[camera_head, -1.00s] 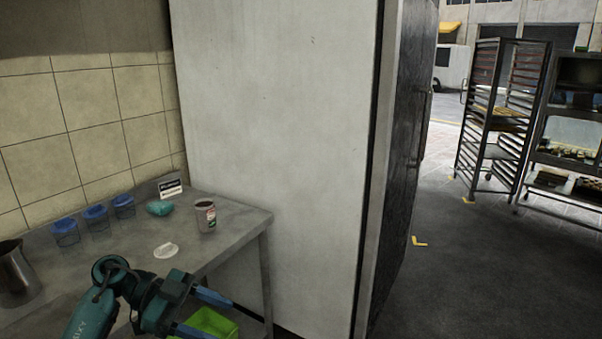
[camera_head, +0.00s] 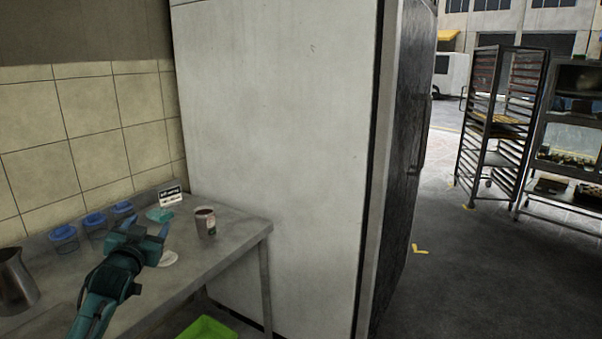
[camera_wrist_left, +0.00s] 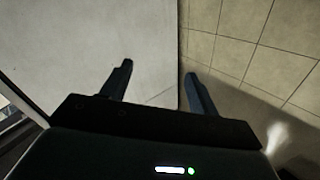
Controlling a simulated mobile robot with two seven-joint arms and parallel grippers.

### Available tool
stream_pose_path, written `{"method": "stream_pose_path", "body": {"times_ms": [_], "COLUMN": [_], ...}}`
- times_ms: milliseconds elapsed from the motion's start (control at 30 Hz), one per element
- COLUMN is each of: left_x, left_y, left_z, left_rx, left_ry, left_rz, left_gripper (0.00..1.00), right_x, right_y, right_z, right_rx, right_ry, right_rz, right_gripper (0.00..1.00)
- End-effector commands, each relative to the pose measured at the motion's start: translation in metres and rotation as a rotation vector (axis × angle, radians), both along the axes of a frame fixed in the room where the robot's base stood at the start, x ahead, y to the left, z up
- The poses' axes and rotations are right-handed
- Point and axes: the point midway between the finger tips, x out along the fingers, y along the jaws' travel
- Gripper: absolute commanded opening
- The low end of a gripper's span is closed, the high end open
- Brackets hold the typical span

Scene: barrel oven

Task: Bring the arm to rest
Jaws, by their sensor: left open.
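My left gripper (camera_head: 146,224) is raised over the metal table in the head view, its fingers pointing away from me. It is open and empty. In the left wrist view its two dark fingers (camera_wrist_left: 158,75) stand apart with nothing between them. Beyond them are the pale cabinet side and the tiled wall. My right gripper is not in view.
The metal table (camera_head: 232,236) holds blue-lidded jars (camera_head: 96,224), a cup (camera_head: 206,224), a small sign (camera_head: 170,196), a white lid (camera_head: 168,259) and a metal pitcher (camera_head: 15,283). A large pale cabinet (camera_head: 275,150) stands right. A green bin (camera_head: 207,328) is below.

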Motion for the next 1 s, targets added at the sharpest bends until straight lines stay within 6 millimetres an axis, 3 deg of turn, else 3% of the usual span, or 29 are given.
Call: {"method": "stream_pose_path", "body": {"times_ms": [67,100,367,467,567,700,800,900,1000], "left_x": [-0.001,-0.009,-0.075,-0.116,-0.17,-0.257,-0.313,-0.355,-0.382], "left_y": [0.002,-0.007,-0.063,-0.089,-0.12,-0.16,-0.183,-0.198,-0.207], "left_z": [-0.022,-0.042,-0.138,-0.18,-0.22,-0.263,-0.277,-0.283,-0.284], "left_rx": [-0.001,0.0,-0.021,-0.043,-0.079,-0.149,-0.203,-0.249,-0.279], "left_ry": [0.116,0.141,0.26,0.323,0.396,0.504,0.57,0.618,0.65], "left_rz": [0.013,-0.003,-0.094,-0.138,-0.184,-0.241,-0.266,-0.28,-0.285], "left_gripper": [0.6,0.6,0.6,0.6,0.6,0.6,0.6,0.6,0.6], "right_x": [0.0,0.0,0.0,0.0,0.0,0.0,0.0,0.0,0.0], "right_y": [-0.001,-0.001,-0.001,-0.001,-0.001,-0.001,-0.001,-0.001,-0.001], "right_z": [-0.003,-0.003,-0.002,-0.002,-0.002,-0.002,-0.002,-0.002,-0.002], "right_rx": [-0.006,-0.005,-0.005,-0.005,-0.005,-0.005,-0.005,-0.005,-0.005], "right_ry": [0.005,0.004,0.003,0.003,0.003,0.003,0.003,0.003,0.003], "right_rz": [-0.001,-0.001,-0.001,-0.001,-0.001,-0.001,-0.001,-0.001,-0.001], "right_gripper": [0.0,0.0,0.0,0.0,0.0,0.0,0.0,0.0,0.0]}}
